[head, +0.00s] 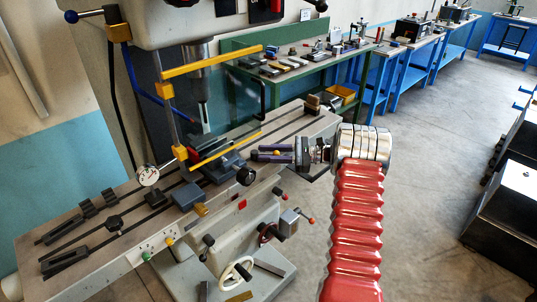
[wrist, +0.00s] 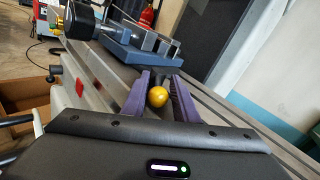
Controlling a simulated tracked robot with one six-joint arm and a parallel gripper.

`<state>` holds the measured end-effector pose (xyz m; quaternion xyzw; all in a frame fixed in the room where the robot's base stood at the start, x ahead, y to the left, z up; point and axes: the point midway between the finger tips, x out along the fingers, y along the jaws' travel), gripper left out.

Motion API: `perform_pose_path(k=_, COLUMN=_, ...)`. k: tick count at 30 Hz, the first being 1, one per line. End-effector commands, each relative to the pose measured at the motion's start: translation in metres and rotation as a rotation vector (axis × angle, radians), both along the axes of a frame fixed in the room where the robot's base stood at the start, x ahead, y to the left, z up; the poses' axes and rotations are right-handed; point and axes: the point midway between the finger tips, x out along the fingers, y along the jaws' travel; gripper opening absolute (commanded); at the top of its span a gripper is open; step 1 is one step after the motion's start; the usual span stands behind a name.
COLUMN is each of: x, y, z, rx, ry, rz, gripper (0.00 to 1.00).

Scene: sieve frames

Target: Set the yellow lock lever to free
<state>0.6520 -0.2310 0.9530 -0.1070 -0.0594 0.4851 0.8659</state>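A yellow ball knob (wrist: 157,97) on a short dark stem is in the wrist view, just in front of my gripper. It looks like the end of the yellow lock lever; the rest of the lever is hidden. In the head view the yellow knob (head: 276,152) is a small spot between my fingers. My gripper (head: 258,153) has two purple fingers, one on each side of the knob. In the wrist view my gripper (wrist: 162,88) is open, with the fingers spread around the ball. Whether either finger touches it I cannot tell.
The machine table (head: 85,232) carries a blue vise (head: 222,166), also in the wrist view (wrist: 135,55). A yellow-edged guard (head: 210,62) and the spindle (head: 203,90) stand above. A black round knob (head: 246,176) sticks out near my gripper.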

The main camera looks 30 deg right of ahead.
Motion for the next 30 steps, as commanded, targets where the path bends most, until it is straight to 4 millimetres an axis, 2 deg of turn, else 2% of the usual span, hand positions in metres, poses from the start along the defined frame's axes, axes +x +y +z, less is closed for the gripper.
perform_pose_path(k=8, x=-0.001, y=0.002, z=-0.001, rx=0.002, ry=0.002, rz=0.004, gripper=0.31)
perform_pose_path(k=14, x=-0.005, y=-0.006, z=-0.001, rx=0.003, ry=0.002, rz=0.003, gripper=0.31)
perform_pose_path(k=20, x=-0.018, y=-0.028, z=-0.002, rx=0.002, ry=0.002, rz=0.003, gripper=0.31)
perform_pose_path(k=30, x=-0.048, y=-0.08, z=-0.002, rx=0.002, ry=0.001, rz=0.002, gripper=0.31)
